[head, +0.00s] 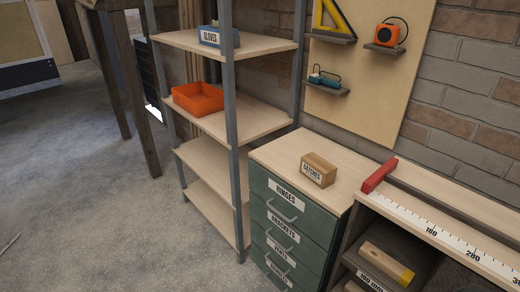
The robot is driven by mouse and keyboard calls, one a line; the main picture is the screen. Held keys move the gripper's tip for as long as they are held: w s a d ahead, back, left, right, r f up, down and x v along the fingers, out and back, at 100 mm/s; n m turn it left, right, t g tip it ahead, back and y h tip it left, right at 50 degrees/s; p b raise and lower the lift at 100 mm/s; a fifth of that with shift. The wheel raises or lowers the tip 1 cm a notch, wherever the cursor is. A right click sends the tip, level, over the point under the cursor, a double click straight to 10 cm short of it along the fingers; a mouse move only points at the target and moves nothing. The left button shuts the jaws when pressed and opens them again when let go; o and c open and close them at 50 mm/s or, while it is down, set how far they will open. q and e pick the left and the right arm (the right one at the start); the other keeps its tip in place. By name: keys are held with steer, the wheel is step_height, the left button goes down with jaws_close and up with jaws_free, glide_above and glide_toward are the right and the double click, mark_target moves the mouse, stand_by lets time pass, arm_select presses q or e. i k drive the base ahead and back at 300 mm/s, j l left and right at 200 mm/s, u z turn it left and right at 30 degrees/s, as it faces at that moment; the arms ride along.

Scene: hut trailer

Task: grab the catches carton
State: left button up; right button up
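The catches carton (318,170) is a small brown box with a white label reading CATCHES. It sits upright on the wooden top of a green drawer cabinet (290,222), towards the right of the head view. Nothing touches it or covers it. Neither of my grippers shows in this view.
A grey-post shelf unit (232,120) stands left of the cabinet, holding an orange bin (198,98) and a blue gloves box (218,37). A bench with a ruler (430,231) and red stop (380,175) adjoins the right.

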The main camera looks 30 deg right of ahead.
mark_target(320, 171)
steer(key=i+z, duration=0.15)
steer(key=i, duration=0.5)
steer(key=i+j+z, duration=0.1)
steer(key=i, duration=0.5)
